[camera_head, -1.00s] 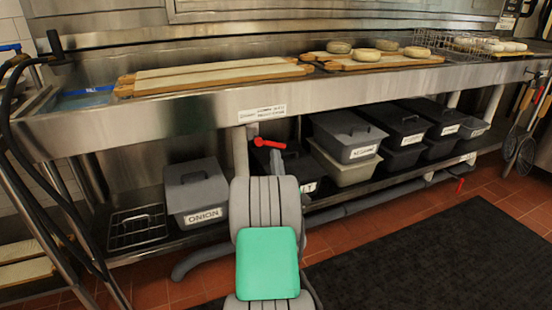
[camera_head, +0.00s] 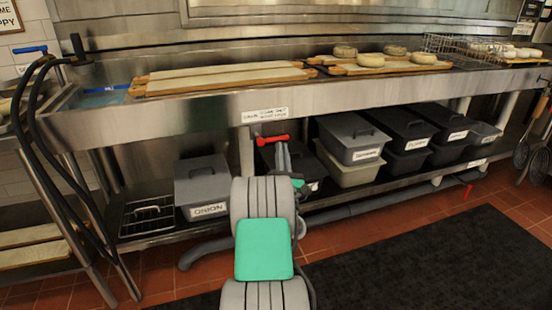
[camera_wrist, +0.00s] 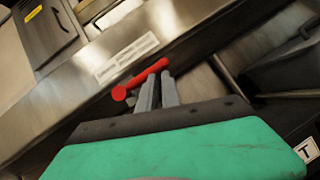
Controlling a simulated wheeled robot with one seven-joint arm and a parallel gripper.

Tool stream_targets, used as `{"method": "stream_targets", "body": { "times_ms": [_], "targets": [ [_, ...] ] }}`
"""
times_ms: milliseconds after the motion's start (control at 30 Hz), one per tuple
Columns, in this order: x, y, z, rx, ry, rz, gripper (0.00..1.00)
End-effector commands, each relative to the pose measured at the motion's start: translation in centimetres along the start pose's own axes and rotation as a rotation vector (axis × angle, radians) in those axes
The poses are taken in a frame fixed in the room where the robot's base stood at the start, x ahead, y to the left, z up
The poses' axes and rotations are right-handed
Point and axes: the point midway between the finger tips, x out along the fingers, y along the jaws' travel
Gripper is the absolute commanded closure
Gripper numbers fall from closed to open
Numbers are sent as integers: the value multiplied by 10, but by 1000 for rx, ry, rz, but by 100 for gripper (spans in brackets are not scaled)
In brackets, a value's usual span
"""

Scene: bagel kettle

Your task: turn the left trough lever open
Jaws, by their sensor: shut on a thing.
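The red trough lever (camera_head: 272,140) sits under the front edge of the steel trough (camera_head: 190,117), just below a white label. It lies nearly level in the head view. My gripper (camera_head: 283,150) reaches up to it from below, and its grey fingers are shut on the lever bar. In the wrist view the red lever (camera_wrist: 141,79) crosses the tips of my gripper (camera_wrist: 158,84), with its round knob end sticking out to the left. The pipe behind the lever is mostly hidden by my arm.
Lidded grey bins stand on the shelf below, one marked onion (camera_head: 203,187) at left and several at right. A wire rack (camera_head: 147,218) lies at the left. Boards with bagels (camera_head: 371,59) rest on top. A black mat (camera_head: 430,255) covers the floor at right.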

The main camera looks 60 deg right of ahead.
Motion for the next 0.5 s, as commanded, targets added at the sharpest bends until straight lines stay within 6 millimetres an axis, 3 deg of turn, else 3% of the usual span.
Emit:
{"method": "stream_targets", "body": {
  "times_ms": [167, 367, 500],
  "targets": [
    [-6, -4, -8, 1, -1, -2, 100],
    [-32, -15, -37, 2, 1, 3, 100],
    [-56, -18, -30, 3, -2, 5, 100]
  ]
}}
